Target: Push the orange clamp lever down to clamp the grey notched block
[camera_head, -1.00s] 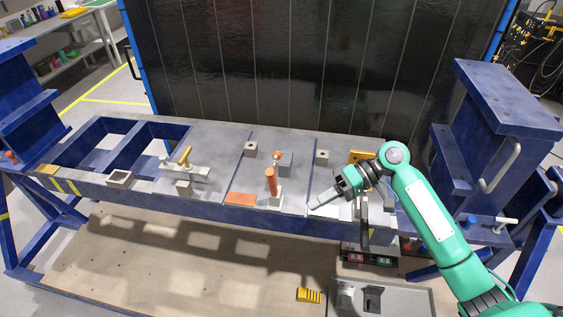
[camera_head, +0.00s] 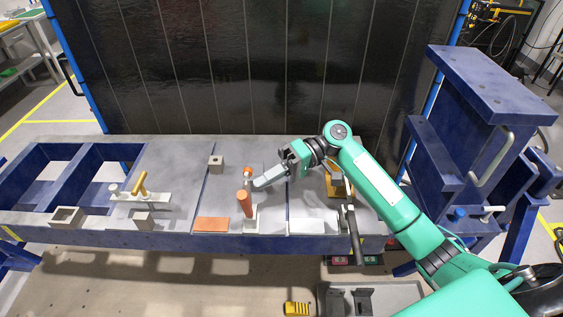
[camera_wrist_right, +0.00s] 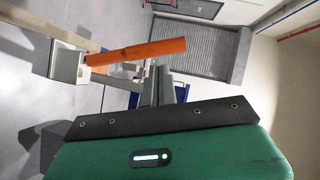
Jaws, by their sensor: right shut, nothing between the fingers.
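The orange clamp lever (camera_head: 244,204) stands up from a pale base (camera_head: 250,223) on the middle plate of the bench. A small orange-tipped part (camera_head: 248,172) is just behind it. In the right wrist view the lever (camera_wrist_right: 140,50) lies across the picture beyond the fingers. My right gripper (camera_head: 257,184) is shut and empty, its tips close to the lever's upper right side; I cannot tell whether they touch. The fingers also show in the right wrist view (camera_wrist_right: 156,86). I cannot make out the grey notched block clearly; my gripper covers part of the area behind the lever. My left gripper is out of view.
A yellow-handled clamp (camera_head: 141,186) and small grey blocks (camera_head: 216,163) sit on the bench to the left. An orange plate (camera_head: 211,224) lies left of the lever. A dark bar (camera_head: 354,232) and a blue frame (camera_head: 480,130) are at the right.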

